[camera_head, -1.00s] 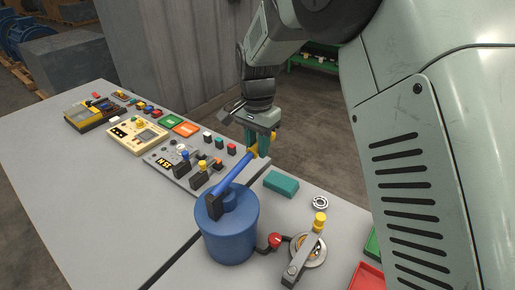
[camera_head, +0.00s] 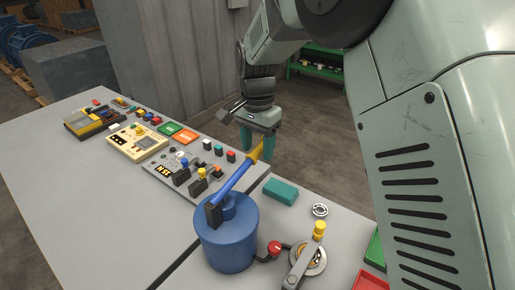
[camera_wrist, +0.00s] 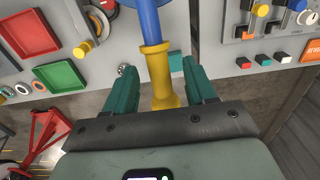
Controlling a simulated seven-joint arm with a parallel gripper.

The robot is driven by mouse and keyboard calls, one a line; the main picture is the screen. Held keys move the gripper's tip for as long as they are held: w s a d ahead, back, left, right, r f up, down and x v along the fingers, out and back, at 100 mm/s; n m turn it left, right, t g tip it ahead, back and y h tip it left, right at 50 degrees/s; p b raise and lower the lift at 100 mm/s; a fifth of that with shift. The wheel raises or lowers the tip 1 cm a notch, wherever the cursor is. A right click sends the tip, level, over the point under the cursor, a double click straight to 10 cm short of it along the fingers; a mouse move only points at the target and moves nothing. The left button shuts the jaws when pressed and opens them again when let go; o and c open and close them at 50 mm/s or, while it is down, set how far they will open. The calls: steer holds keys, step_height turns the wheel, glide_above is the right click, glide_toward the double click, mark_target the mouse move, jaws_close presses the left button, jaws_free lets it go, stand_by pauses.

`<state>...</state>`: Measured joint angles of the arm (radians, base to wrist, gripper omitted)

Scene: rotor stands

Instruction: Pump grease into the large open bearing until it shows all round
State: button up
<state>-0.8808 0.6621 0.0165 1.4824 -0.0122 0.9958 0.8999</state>
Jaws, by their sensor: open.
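The grease pump is a blue pot (camera_head: 228,245) near the table's front edge. Its blue lever (camera_head: 236,179) slants up to a yellow grip (camera_head: 257,152). My gripper (camera_head: 258,143) is open, with its teal fingers on either side of the grip's end. In the wrist view the yellow grip (camera_wrist: 157,70) runs between my open fingers (camera_wrist: 161,68), with gaps visible on both sides. A large bearing (camera_head: 316,262) sits right of the pot, partly covered by a metal arm with a yellow knob. A red-knobbed hose end (camera_head: 274,248) lies between them. Grease cannot be made out.
A teal block (camera_head: 281,191) and a small bearing (camera_head: 320,210) lie behind the pot. A control panel (camera_head: 187,165) with switches stands left of the gripper. Red (camera_head: 370,281) and green (camera_head: 374,248) trays are at the right edge. The left table front is clear.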

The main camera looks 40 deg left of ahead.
steer(key=shift+r, duration=2.75)
step_height(320, 180, up, 4)
steer(key=shift+f, duration=0.1)
steer(key=shift+c, duration=0.4)
steer(key=shift+f, duration=5.45)
steer(key=c, duration=0.7)
steer(key=shift+c, duration=0.2)
